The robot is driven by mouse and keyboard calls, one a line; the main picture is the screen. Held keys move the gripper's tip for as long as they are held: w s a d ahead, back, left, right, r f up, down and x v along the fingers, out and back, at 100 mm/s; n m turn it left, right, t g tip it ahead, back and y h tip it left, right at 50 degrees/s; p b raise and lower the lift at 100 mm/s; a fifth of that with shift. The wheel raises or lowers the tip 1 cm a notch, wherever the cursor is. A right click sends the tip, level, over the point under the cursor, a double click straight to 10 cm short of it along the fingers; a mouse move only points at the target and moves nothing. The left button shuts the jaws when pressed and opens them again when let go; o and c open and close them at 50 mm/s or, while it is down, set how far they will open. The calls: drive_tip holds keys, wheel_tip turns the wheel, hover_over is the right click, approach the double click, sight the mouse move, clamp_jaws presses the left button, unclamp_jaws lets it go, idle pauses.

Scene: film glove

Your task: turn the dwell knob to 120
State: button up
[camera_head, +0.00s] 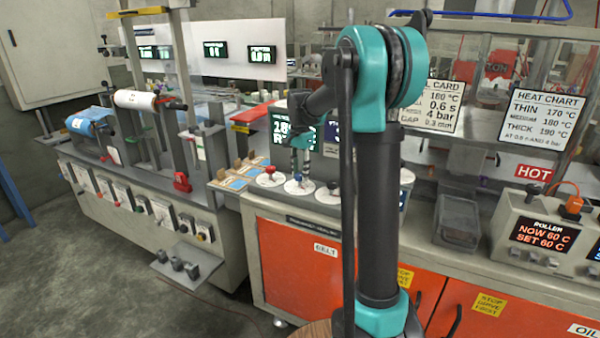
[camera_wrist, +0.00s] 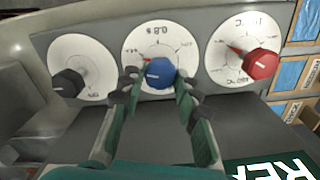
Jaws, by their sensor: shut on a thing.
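The blue knob (camera_wrist: 160,72) sits in the middle of three round white dials in the wrist view; its dial (camera_wrist: 160,45) has small print including what looks like "0.8 s". I cannot tell which knob is labelled dwell or read an exact setting. My gripper (camera_wrist: 157,82) is shut on the blue knob, one finger on each side. In the head view my gripper (camera_head: 300,170) reaches down to the blue knob (camera_head: 298,178), partly hidden by its fingers. The red knob (camera_wrist: 260,64) and black knob (camera_wrist: 68,83) stand on either side.
A dark display (camera_wrist: 275,168) lies close by the dials. Blue and wooden sample pieces (camera_head: 235,180) are left of the knobs in the head view. A grey tray (camera_head: 457,225) and a roller controller (camera_head: 545,235) stand to the right.

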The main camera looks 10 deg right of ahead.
sight(300, 174)
drive_tip(key=shift+m, duration=1)
drive_tip(key=o, duration=1.2)
drive_tip(key=shift+c, duration=0.2)
wheel_tip(300, 174, up, 12)
